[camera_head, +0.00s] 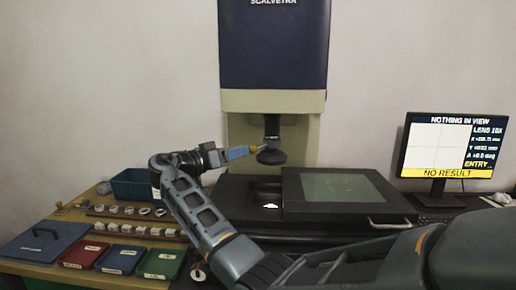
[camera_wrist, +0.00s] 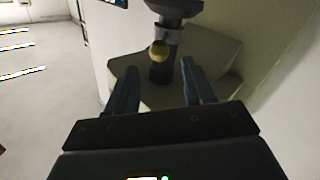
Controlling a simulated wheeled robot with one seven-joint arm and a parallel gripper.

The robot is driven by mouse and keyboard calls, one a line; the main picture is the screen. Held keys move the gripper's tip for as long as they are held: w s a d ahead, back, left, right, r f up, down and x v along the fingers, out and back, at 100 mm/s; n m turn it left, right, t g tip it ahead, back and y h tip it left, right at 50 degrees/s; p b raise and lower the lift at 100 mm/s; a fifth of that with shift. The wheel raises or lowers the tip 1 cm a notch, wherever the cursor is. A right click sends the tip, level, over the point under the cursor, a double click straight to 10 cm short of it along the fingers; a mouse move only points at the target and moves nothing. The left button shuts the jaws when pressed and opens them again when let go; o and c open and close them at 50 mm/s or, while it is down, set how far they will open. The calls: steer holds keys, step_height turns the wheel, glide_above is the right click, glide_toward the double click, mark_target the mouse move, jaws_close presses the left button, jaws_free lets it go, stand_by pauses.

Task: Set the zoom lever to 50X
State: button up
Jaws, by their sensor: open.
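The zoom lever shows in the wrist view as a round brass knob (camera_wrist: 158,50) on the dark lens barrel (camera_wrist: 175,10). In the head view the knob (camera_head: 260,147) is a small yellowish spot at the side of the lens (camera_head: 272,153), under the blue machine head. My gripper (camera_head: 247,151) is just left of the lens, pointing at the knob. In the wrist view my gripper (camera_wrist: 157,68) is open, with one finger on each side of the knob's line and nothing held. I cannot tell whether a finger touches the knob. The monitor (camera_head: 452,146) reads LENS 10X.
The machine's stage (camera_head: 300,205) with a glass plate lies below and right of my gripper. At left, a wooden bench holds a blue bin (camera_head: 132,184), rows of rings and several coloured trays (camera_head: 122,258). The space left of the lens is otherwise clear.

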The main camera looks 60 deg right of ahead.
mark_target(252, 148)
steer(key=p+x, duration=0.1)
steer(key=x, duration=0.5)
steer(key=shift+s+d, duration=0.15)
steer(key=shift+d, duration=0.2)
steer(key=shift+c, duration=0.3)
jaws_close()
